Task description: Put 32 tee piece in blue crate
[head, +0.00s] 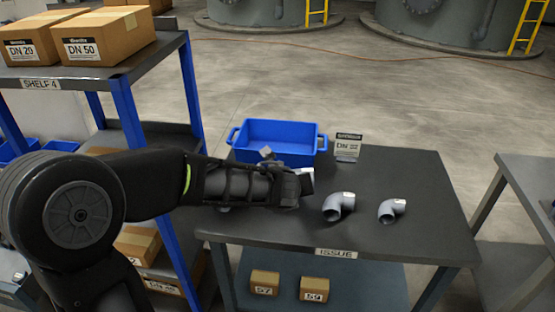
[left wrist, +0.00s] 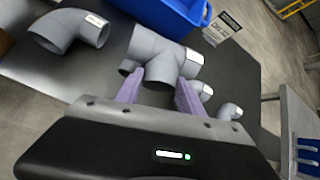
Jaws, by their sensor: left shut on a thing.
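My left gripper (left wrist: 158,98) is shut on a grey tee piece (left wrist: 160,52), its purple fingers on either side of the pipe. The tee has a white label on its right end; its print is too small to read. In the head view the gripper (head: 296,182) hides most of the tee, and I cannot tell whether it touches the table. The blue crate (head: 283,151) stands at the back of the table, just beyond the gripper, and also shows at the top of the left wrist view (left wrist: 166,12). My right gripper is not in view.
Two grey elbows (head: 338,206) (head: 390,211) lie right of the gripper on the dark ISSUE table (head: 420,185). Another, larger elbow (left wrist: 68,30) shows left of the tee. A DN sign (head: 347,146) stands beside the crate. A shelf rack (head: 125,100) stands left.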

